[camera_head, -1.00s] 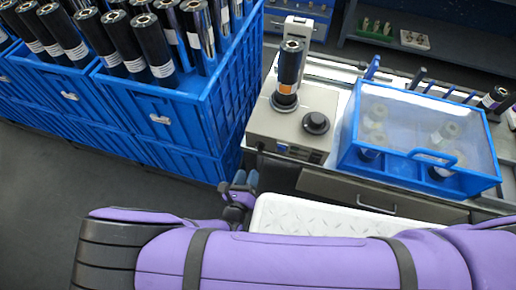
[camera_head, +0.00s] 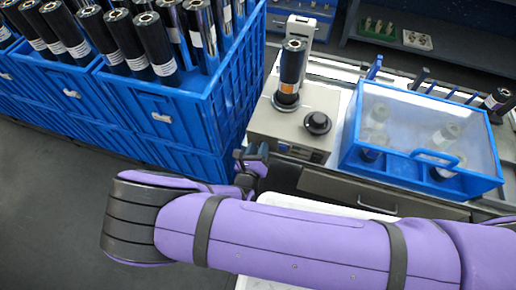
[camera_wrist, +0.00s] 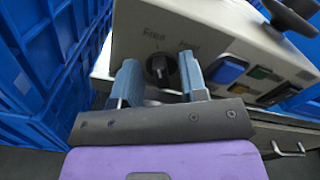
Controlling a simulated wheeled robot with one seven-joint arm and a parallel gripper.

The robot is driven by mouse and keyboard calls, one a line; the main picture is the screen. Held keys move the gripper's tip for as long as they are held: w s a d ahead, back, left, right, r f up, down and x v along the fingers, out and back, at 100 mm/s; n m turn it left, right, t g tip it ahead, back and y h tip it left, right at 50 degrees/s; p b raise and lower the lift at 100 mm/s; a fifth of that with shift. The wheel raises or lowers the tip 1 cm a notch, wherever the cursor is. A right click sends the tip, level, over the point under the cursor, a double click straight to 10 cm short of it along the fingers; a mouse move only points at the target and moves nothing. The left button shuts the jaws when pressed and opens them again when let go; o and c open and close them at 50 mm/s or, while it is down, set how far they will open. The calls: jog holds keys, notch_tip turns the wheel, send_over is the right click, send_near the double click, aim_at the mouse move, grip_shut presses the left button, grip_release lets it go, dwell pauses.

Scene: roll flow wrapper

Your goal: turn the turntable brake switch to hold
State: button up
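The brake switch (camera_wrist: 158,68) is a round black knob on the front face of the beige turntable unit. I cannot tell whether the fingertips reach the knob. In the head view the turntable unit (camera_head: 270,122) carries an upright black roll (camera_head: 291,70) and a black top knob (camera_head: 317,123); the switch is hidden there.
Blue crates (camera_head: 180,110) full of black rolls stand close on the left. A blue clear-lidded box (camera_head: 410,170) stands right of the unit, above a grey drawer (camera_head: 350,190).

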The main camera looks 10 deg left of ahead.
grip_shut()
jog(key=shift+m, duration=0.4)
jog(key=m, duration=1.1)
jog(key=shift+d, duration=0.4)
grip_release()
